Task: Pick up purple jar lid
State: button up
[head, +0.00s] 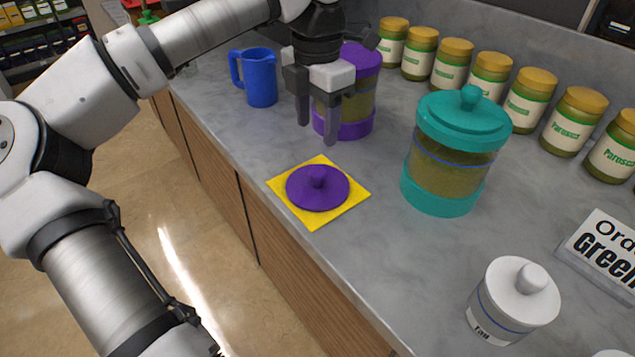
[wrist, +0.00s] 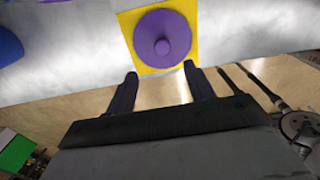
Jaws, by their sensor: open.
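The purple jar lid (head: 318,188) is a flat round disc with a small knob on top. It lies on a yellow square mat (head: 314,220) near the counter's front edge. In the wrist view the lid (wrist: 163,36) shows above my fingertips, knob facing the camera. My gripper (head: 316,133) is open and empty. It is above the counter, apart from the lid, in front of the jar with purple trim (head: 363,102), which it partly hides. The gripper's two fingers also show in the wrist view (wrist: 161,76), with nothing between them.
A teal-lidded jar (head: 452,160) stands right of the mat. A blue mug (head: 260,78) is at the back left. Several jars with yellow lids (head: 529,101) line the back. A white jar (head: 512,300) and a sign (head: 604,250) are at front right.

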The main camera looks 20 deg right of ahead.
send_over(317, 172)
jog(key=f, duration=0.5)
jog(key=shift+w+f, duration=0.25)
jog(key=shift+s+f+p, duration=0.2)
jog(key=shift+f+p, duration=0.75)
jog(key=shift+f, duration=1.85)
jog(key=c, duration=1)
jog(key=shift+c, duration=0.2)
jog(key=shift+r, duration=0.15)
